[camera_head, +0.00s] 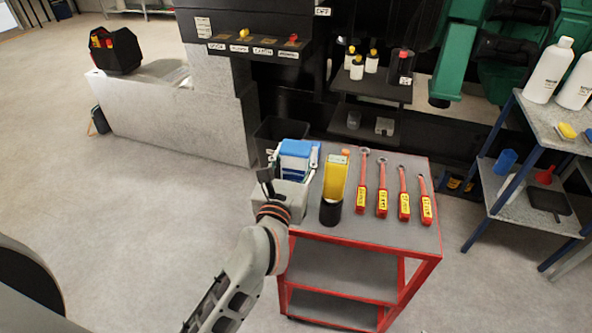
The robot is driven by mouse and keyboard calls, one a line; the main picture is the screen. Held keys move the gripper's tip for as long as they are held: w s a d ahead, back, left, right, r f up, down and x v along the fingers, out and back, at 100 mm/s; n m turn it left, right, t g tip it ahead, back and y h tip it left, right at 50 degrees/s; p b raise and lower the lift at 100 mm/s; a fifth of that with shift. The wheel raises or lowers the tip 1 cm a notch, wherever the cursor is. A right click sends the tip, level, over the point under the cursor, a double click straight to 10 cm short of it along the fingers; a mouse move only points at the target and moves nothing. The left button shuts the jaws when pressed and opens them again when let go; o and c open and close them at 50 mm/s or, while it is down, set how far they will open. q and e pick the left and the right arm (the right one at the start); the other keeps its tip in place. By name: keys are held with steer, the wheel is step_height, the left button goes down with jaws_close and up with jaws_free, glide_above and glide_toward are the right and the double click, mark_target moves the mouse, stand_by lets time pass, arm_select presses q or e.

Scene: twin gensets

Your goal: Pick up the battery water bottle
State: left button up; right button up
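Two large white bottles with white caps stand on the top of the right shelf, a left one (549,72) and a right one (577,84) cut by the frame edge. Smaller bottles stand on a dark shelf at the back: two white ones with yellow caps (357,68) and a dark one with a red cap (402,68). Their labels are too small to read, so I cannot tell which is the battery water bottle. My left gripper (266,183) is at the left end of the red cart, by a grey box; its finger opening is unclear. My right gripper is out of view.
The red cart (400,236) holds a blue-topped box (296,155), a yellow item in a black cup (335,180), and several red-handled tools (382,200). The right shelf (535,115) has blue legs. Open floor lies left and between cart and shelf.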

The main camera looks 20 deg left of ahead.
arm_select(q)
steer(key=shift+r, duration=0.15)
